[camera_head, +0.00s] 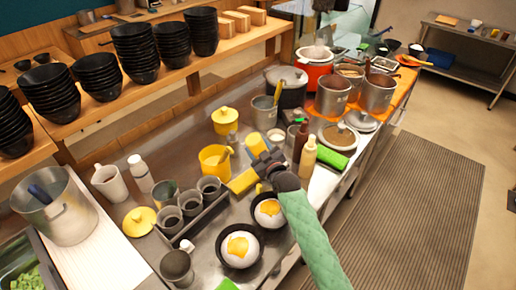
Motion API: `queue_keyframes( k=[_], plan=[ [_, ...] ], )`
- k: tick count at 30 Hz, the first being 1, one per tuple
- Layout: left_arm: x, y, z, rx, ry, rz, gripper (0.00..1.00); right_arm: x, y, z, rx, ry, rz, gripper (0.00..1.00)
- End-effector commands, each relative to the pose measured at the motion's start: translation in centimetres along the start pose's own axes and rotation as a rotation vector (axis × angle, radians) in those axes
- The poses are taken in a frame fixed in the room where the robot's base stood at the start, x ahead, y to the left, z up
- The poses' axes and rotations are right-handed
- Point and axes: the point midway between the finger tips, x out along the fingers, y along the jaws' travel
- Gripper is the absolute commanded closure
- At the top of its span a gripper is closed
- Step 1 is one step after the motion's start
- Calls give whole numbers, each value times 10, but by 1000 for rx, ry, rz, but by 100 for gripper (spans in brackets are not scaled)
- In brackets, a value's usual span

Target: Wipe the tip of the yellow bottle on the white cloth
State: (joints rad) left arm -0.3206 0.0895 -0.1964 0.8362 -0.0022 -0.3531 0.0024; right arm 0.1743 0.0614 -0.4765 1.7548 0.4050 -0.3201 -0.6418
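My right gripper (262,163), on the arm with the green sleeve, is above the counter just behind the egg bowls. A yellow piece (243,182) shows left of it, and a yellow rounded shape (255,143) shows just behind it. I cannot tell which belongs to the yellow bottle, or whether the fingers hold either. A small yellow tip (259,188) shows below the gripper. A pale yellow bottle (308,157) stands upright to its right. I cannot make out a white cloth with certainty. My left gripper is out of view.
Two black bowls with egg (240,248) (268,211) stand near the front edge. A rack of grey cups (190,207), a yellow pot (214,160) and a white mug (109,183) crowd the left. A green cloth or pad (332,157) and pots (333,95) are right.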

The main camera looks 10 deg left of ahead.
Motion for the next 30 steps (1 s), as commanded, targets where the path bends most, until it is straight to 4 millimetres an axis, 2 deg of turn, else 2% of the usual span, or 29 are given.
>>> queue_keyframes(
  k=[30],
  plan=[
    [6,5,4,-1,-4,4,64,0,-4,9,0,1,0,55]
  ],
)
